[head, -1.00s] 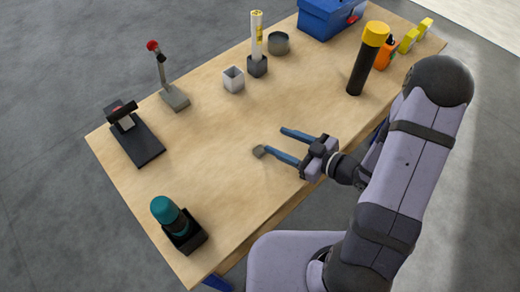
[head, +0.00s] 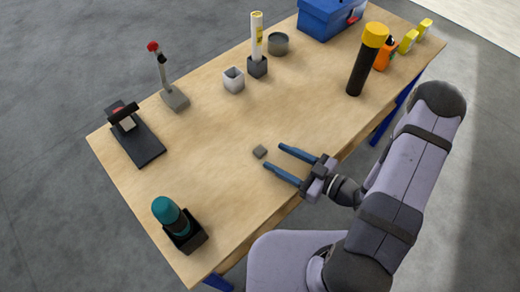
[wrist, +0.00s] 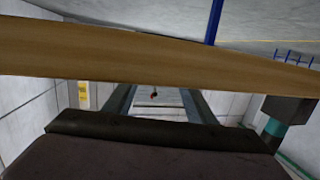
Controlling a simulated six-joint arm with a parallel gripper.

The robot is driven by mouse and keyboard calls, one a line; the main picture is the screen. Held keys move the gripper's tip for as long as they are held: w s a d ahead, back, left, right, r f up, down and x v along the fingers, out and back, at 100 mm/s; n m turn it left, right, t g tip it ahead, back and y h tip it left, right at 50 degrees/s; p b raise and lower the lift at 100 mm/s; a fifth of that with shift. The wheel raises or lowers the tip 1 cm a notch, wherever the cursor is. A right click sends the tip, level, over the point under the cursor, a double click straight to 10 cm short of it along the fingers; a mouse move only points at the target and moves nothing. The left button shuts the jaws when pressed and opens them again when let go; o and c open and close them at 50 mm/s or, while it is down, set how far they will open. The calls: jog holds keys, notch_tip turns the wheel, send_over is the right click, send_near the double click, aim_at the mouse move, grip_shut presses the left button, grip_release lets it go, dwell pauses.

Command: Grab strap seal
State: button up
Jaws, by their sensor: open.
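How high the fingers are above the table is hard to tell. In the wrist view the two fingers (wrist: 160,103) stretch ahead; I cannot make out the block there.
A teal-topped item in a black holder (head: 185,240) stands front left. A black stand (head: 138,146), a red-knobbed lever (head: 175,98), a small grey cup (head: 233,79), a white tube (head: 256,35) and a black-and-yellow cylinder (head: 360,70) stand farther back.

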aim_at(264, 152)
jog(key=shift+a, duration=0.15)
jog(key=p+x, duration=0.2)
jog(key=x, duration=0.1)
jog(key=shift+s+a, duration=0.1)
jog(key=shift+a, duration=0.1)
jog(key=shift+x, duration=0.85)
jog(key=c, duration=1.2)
